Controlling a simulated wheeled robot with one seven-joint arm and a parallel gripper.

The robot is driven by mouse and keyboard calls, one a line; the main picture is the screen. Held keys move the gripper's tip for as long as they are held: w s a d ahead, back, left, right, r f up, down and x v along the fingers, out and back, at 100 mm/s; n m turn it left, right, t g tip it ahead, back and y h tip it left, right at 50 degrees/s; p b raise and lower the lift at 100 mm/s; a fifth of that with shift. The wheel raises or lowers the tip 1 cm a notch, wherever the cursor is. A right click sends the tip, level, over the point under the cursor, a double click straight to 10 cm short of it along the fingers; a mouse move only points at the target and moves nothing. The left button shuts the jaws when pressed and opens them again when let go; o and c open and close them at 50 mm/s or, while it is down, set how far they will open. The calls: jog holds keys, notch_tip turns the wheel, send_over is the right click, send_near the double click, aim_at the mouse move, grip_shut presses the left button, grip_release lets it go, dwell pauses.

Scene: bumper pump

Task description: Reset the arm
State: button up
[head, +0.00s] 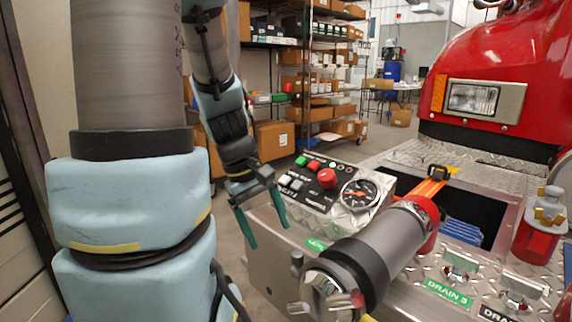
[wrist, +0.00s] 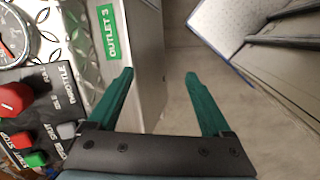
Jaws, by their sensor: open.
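My gripper (head: 263,228) hangs from my arm in the middle of the head view, fingers pointing down, just left of the pump's control panel (head: 318,206). Its two green fingers are spread apart with nothing between them. In the wrist view my gripper (wrist: 157,76) shows both fingers open over bare floor beside the metal side of the bumper, below the green OUTLET 3 label (wrist: 116,30). The fingers look close to the bumper's side; I cannot tell whether the left one touches it.
The panel carries a red knob (head: 327,178), several buttons and a round gauge (head: 359,194). A large pipe fitting (head: 365,255) juts out in front. The red truck (head: 510,80) stands at the right. Shelves with boxes (head: 305,85) stand behind. Floor (wrist: 190,75) under the fingers is clear.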

notch_tip(320, 180, up, 10)
jog(key=a+m+t+y+p, duration=0.1)
jog(key=a+m+y+p, duration=0.1)
jog(key=m+p, duration=0.5)
jog(key=y+p, duration=0.1)
jog(key=p, duration=0.4)
jog(key=shift+s+a+m, duration=0.2)
jog(key=shift+a+m, duration=0.1)
jog(key=shift+a, duration=0.1)
